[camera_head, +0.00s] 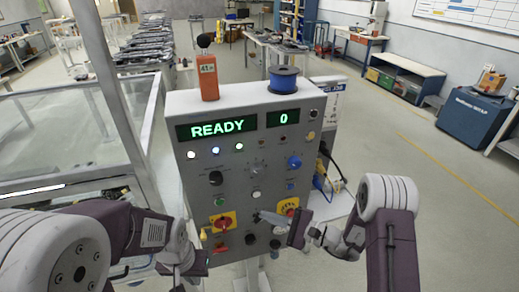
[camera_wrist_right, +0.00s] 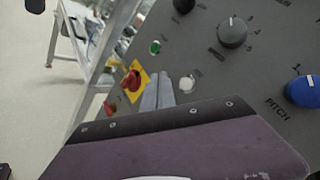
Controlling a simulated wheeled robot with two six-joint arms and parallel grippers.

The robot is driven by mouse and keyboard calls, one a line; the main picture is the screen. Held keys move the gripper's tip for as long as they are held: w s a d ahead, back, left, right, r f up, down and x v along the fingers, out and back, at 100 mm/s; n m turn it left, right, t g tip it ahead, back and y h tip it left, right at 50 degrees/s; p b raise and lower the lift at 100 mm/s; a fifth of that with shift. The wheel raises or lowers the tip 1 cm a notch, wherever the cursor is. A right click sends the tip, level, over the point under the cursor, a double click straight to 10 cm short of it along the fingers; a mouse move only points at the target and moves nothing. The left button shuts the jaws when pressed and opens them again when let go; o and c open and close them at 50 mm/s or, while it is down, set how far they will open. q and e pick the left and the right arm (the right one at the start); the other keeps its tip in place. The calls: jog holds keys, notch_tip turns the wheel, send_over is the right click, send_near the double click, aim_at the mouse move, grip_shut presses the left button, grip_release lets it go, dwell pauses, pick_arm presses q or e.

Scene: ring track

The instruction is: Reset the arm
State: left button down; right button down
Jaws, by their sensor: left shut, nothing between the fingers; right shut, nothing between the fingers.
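My right gripper (camera_head: 260,217) reaches in from the right in front of the grey control panel (camera_head: 259,131). Its fingers are together and empty, pointing left across the lower panel face. In the right wrist view its two closed fingers (camera_wrist_right: 157,88) lie between a red knob on a yellow plate (camera_wrist_right: 133,80) and a white button (camera_wrist_right: 187,83). I cannot tell whether they touch the panel. My left gripper (camera_head: 196,262) is low at the panel's left side, shut and empty; its fingertips are hard to make out.
The panel's display (camera_head: 217,130) reads READY, and a second one (camera_head: 283,118) reads 0. An orange device (camera_head: 208,78) and a blue spool (camera_head: 283,79) stand on top. A framed clear enclosure (camera_head: 75,130) stands close on the left. Open floor (camera_head: 400,160) lies to the right.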

jog(key=s+a+r+n+g+y, duration=0.1)
jog(key=s+a+r+n+g, duration=0.25)
jog(key=r, duration=0.45)
jog(key=s+a+f+n+g+h+b, duration=0.1)
jog(key=s+f+n+g+h, duration=0.15)
jog(key=s+n+g, duration=0.6)
jog(key=s+d+f+t+h, duration=0.2)
jog(key=s+d+f+h, duration=0.4)
jog(key=s+d+h, duration=0.4)
jog(key=w+d+f+t+h, duration=0.1)
jog(key=w+d+h, duration=0.1)
jog(key=d, duration=0.3)
jog(key=w+d+f+n+t+h, duration=0.1)
jog(key=w+d+f+t, duration=0.1)
jog(key=d, duration=0.3)
jog(key=shift+d+f+t+h, duration=0.3)
jog(key=shift+d+h, duration=0.05)
